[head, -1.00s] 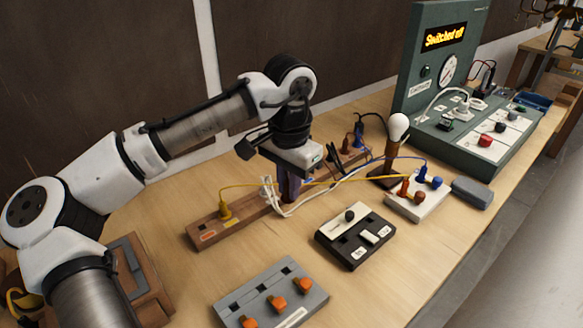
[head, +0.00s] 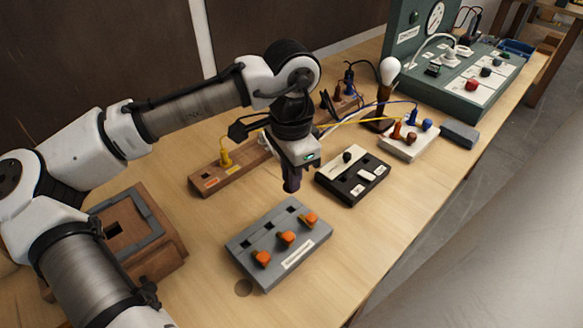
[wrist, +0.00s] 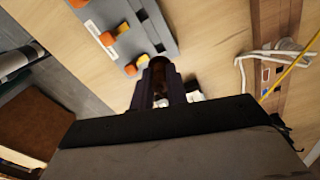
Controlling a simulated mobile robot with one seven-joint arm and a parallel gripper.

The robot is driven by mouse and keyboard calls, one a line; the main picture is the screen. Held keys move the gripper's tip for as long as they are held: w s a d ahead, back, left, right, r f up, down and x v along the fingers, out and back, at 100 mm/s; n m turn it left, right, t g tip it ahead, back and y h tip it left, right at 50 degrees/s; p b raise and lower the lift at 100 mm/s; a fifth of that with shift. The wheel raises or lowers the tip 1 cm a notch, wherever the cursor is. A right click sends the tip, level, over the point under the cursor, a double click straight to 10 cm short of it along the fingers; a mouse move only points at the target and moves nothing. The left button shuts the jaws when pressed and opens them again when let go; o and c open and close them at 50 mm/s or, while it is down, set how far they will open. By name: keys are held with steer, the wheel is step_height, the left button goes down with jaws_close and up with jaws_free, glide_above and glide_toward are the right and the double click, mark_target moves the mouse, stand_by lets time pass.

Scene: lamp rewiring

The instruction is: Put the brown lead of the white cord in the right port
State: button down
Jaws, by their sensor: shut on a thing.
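My gripper (head: 291,187) is shut, pointing down just beyond the far right end of the grey terminal block. In the wrist view its dark fingers (wrist: 160,88) close around a small brown piece, which I take to be the brown lead (wrist: 159,72); the fingers hide most of it. The grey block (head: 248,235) has three dark square ports and three orange levers.
A wooden strip (head: 212,178) with a yellow plug (head: 225,157) lies behind. A black and white switch box (head: 350,188) stands right of my gripper. A lamp with a white bulb (head: 389,71) stands farther back. A wooden box (head: 170,250) is at left. Front table is clear.

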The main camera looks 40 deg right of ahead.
steer(key=shift+f+b, duration=2.45)
steer(key=shift+f, duration=0.55)
steer(key=shift+f, duration=0.55)
steer(key=c, duration=1.3)
jaws_free()
steer(key=shift+r, duration=0.1)
step_height(320, 180, up, 14)
steer(key=shift+f, duration=0.15)
steer(key=shift+s, duration=0.1)
